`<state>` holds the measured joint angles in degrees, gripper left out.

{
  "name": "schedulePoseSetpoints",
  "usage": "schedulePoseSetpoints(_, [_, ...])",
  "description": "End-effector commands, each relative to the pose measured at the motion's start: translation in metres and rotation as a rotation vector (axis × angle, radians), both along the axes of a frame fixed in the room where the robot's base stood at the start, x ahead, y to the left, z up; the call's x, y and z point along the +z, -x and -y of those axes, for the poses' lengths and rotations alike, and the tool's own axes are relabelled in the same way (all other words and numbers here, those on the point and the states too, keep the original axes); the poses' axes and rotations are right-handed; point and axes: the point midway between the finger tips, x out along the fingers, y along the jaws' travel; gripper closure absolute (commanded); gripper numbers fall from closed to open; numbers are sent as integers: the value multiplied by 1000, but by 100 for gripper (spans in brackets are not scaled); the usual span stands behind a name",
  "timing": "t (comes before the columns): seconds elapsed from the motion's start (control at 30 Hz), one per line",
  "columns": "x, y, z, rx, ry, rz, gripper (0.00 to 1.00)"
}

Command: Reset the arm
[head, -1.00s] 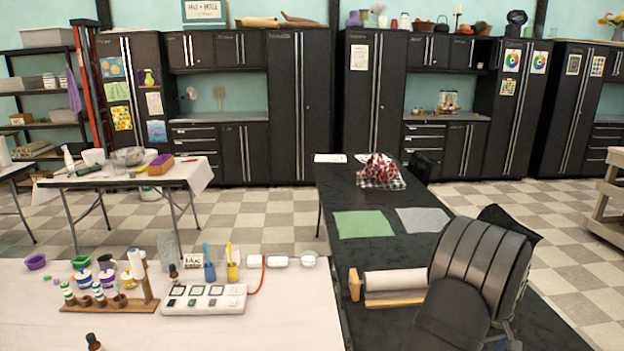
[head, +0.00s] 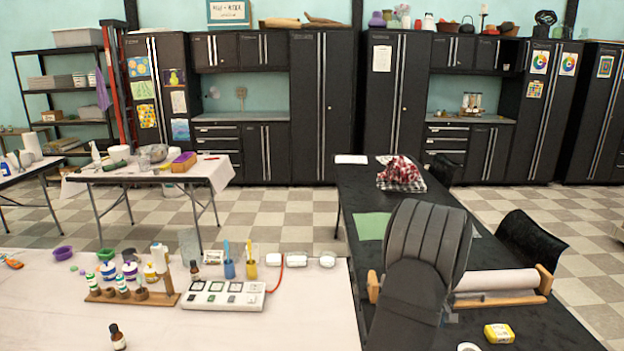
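My arm (head: 420,250) shows in the head view as dark grey segments, raised over the near part of the black table (head: 520,325). It stands in front of the paper roll on a wooden holder and hides part of it. My gripper cannot be made out in this view, so whether it is open or holding anything does not show.
A paper roll (head: 497,280) and a yellow-wrapped item (head: 499,333) are on the black table, with a checked cloth bundle (head: 401,173) farther back. The white-topped table (head: 200,325) holds bottles, a wooden rack and a switch panel (head: 222,295). A black chair (head: 532,243) stands at right.

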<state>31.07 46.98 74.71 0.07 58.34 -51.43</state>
Motion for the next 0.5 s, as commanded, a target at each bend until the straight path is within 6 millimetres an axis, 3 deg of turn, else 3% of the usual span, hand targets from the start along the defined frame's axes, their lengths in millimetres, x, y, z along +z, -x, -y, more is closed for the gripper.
schedulePoseSetpoints(0.5, [0, -40, -98, 130, 1, 1, 11])
